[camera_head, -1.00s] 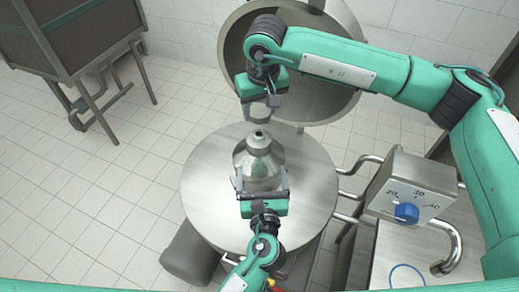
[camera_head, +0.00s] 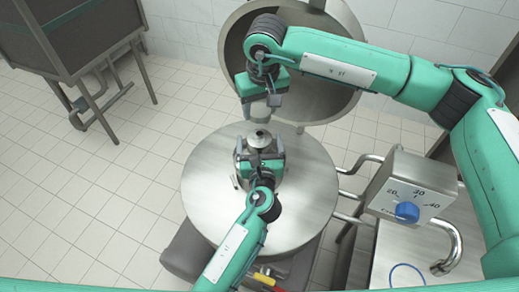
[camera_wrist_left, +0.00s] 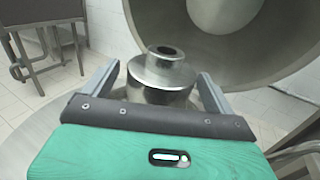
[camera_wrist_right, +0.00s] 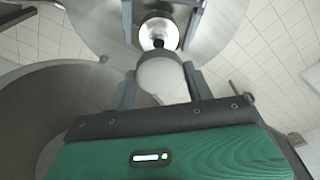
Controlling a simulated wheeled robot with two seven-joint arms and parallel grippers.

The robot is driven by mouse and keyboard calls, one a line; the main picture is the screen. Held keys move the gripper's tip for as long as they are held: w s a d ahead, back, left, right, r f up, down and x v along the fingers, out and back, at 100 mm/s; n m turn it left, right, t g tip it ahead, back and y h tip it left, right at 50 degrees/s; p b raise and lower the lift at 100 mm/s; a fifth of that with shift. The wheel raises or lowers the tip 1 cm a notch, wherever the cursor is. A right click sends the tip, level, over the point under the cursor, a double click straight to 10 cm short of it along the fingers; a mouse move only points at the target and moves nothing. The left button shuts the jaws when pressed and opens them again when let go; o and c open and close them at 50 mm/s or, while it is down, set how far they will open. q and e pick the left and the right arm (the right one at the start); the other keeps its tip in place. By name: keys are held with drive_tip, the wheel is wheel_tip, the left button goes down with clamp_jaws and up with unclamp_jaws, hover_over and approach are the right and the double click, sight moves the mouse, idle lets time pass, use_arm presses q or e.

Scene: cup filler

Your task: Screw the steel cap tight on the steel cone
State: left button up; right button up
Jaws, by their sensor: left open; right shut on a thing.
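The steel cone (camera_head: 258,139) stands upright on the round steel table, its lower part mostly hidden by my left gripper in the head view. Its stepped top with a dark opening shows in the left wrist view (camera_wrist_left: 163,68). My left gripper (camera_head: 260,157) is open, one finger on each side of the cone; contact is not visible. My right gripper (camera_head: 262,101) is shut on the steel cap (camera_wrist_right: 163,74), a short smooth cylinder. The cap (camera_head: 260,113) is held above the cone, apart from its top. The cone's neck (camera_wrist_right: 158,33) shows beyond the cap in the right wrist view.
The round table (camera_head: 312,200) has bare room around the cone. A large steel bowl (camera_head: 325,100) tilts behind it. A control box with a blue knob (camera_head: 407,211) and bent steel pipes (camera_head: 355,180) stand at the right. A dark cabinet (camera_head: 70,35) is at the far left.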

use_arm(q)
drive_tip(key=c, duration=1.5)
drive_tip(key=shift+o, duration=0.2)
use_arm(e)
hover_over(260, 134)
drive_tip(key=shift+s+f, duration=0.1)
drive_tip(key=shift+f, duration=2.4)
drive_tip(key=shift+f, duration=0.85)
drive_tip(key=shift+f, duration=0.55)
